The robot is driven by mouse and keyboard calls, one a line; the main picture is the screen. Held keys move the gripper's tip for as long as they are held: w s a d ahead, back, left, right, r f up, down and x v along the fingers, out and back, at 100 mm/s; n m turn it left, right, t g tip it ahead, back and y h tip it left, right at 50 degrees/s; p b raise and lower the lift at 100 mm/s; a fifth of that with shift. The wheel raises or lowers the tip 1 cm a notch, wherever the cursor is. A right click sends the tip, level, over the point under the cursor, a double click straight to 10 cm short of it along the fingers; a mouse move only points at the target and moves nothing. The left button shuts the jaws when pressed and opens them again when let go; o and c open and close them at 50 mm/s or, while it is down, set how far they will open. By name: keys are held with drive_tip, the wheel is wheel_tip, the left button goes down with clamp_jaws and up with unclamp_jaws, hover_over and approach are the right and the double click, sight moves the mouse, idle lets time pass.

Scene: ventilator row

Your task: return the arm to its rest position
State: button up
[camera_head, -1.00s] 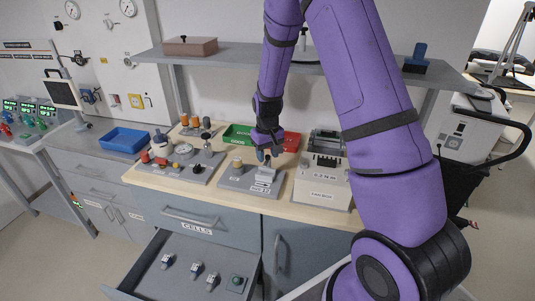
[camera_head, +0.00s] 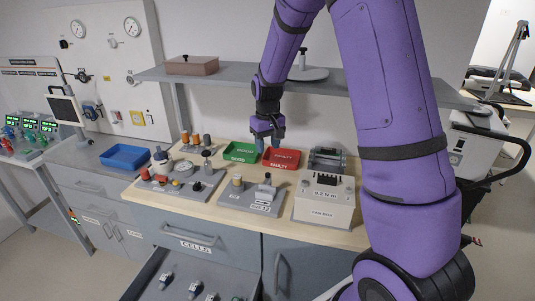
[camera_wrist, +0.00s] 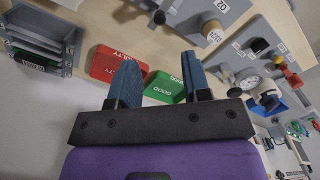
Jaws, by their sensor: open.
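My gripper (camera_head: 267,138) hangs from my purple arm above the back of the wooden bench top, in front of the green and red trays. Its two blue fingers stand apart with nothing between them in the wrist view (camera_wrist: 160,85). The green GOOD tray (camera_head: 240,152) and the red FAULTY tray (camera_head: 283,159) sit on the bench behind and below it. The grey test block (camera_head: 252,197) with an upright post stands on the bench, clear of the gripper.
A shelf (camera_head: 350,86) with a brown box (camera_head: 192,65) runs above the bench. A white tester box (camera_head: 325,197) stands at right, a blue tray (camera_head: 126,157) at left. The drawer (camera_head: 150,275) below is open with several small items inside. A black-handled cart (camera_head: 480,150) stands far right.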

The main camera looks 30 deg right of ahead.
drive_tip(key=shift+r, duration=0.2)
idle(0.4)
drive_tip(key=s+a+r+t, duration=0.2)
drive_tip(key=s+a+r, duration=0.2)
drive_tip(key=s+r, duration=1)
drive_tip(key=s+a+r+t, duration=0.1)
drive_tip(key=s+r, duration=0.3)
drive_tip(key=s, duration=0.4)
drive_tip(key=s+a+r+t, duration=0.1)
drive_tip(key=s+r, duration=0.3)
drive_tip(key=s, duration=0.5)
drive_tip(key=shift+a+t, duration=0.3)
drive_tip(key=shift+t, duration=0.3)
drive_tip(key=shift+w, duration=0.1)
